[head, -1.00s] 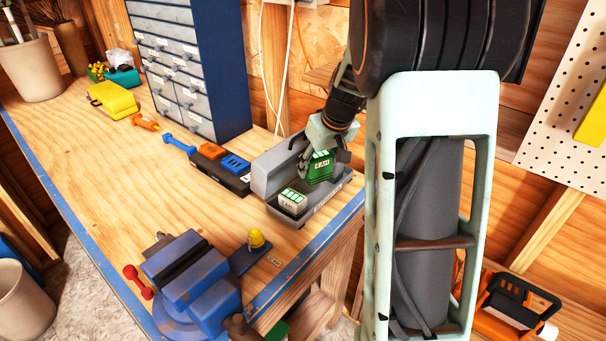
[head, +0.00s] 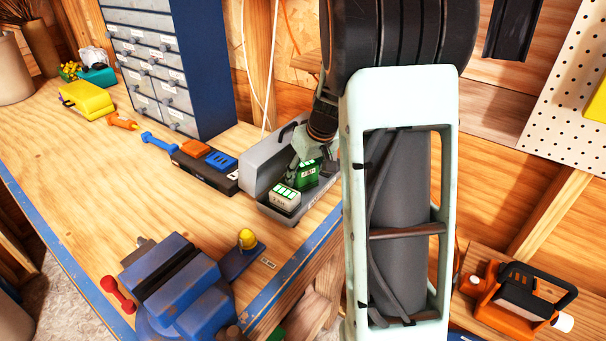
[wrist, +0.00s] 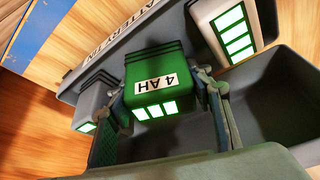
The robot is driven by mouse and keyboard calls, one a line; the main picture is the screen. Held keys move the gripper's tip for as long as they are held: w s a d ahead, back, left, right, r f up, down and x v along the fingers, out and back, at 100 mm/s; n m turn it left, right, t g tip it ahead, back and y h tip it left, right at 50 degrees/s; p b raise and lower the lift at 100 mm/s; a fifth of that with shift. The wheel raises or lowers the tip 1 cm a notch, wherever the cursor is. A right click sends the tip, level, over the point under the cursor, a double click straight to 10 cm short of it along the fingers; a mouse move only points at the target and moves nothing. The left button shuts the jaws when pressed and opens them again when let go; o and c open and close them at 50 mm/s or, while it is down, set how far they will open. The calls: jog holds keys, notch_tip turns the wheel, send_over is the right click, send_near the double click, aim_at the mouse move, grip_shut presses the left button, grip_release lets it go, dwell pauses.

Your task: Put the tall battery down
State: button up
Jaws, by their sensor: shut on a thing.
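The green battery marked 4 AH (wrist: 160,85), the tall battery, sits between the two fingers of my gripper (wrist: 162,100). My gripper is shut on it. In the head view the green battery (head: 307,173) is low over or in the grey battery tray (head: 262,208), behind a pale battery (head: 285,197). I cannot tell whether its base touches the tray. My arm hides the tray's far end in the head view.
The tray's grey case (head: 275,160) rises behind it. A black holder with orange and blue blocks (head: 207,167) lies to its left. A blue vise (head: 170,285) and a yellow-knobbed blue piece (head: 245,250) stand in front. Bare bench lies to the left.

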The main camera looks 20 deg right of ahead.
jog(key=o, duration=1.7)
jog(key=shift+f, duration=0.1)
jog(key=shift+c, duration=0.2)
jog(key=shift+r, duration=0.2)
jog(key=v, duration=1.2)
